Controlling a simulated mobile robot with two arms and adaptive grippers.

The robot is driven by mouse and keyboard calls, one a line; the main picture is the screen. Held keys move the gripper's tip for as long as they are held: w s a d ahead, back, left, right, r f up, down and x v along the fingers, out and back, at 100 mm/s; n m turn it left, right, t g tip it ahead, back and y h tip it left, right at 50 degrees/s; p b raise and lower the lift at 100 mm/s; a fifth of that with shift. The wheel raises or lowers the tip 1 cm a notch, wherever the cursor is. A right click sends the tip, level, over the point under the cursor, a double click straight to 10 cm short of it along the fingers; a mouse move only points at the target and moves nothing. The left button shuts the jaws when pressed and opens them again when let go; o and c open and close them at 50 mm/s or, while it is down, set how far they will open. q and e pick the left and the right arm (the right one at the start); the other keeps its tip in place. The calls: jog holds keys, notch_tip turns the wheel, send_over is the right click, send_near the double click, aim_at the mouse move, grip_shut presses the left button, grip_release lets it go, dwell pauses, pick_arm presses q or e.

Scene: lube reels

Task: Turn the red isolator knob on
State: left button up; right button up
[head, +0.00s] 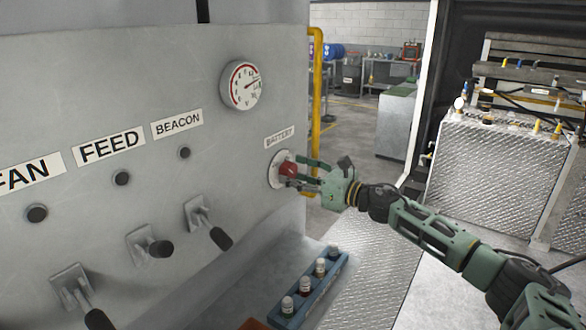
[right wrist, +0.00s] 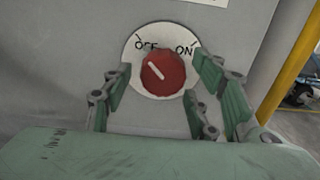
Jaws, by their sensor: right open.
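The red isolator knob (head: 288,170) sits on a round white plate under the BATTERY label on the grey panel. In the right wrist view the knob (right wrist: 163,73) shows a white pointer line slanting up and left, toward the OFF mark. ON is printed at the plate's upper right. My right gripper (head: 306,173) is open at the knob, with its green fingers on either side; it also shows in the right wrist view (right wrist: 158,90). I cannot tell whether a finger touches the knob. My left gripper is not in view.
The panel holds a round gauge (head: 242,85) and several lever switches, one being the BEACON lever (head: 208,222). A blue tray (head: 334,275) with small bottles lies below. A yellow pipe (head: 316,90) runs beside the panel's right edge. A metal tread-plate box (head: 490,170) stands at right.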

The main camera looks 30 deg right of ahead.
jog(key=shift+w+a, duration=0.3)
jog(key=shift+w, duration=0.25)
jog(key=c, duration=1.1)
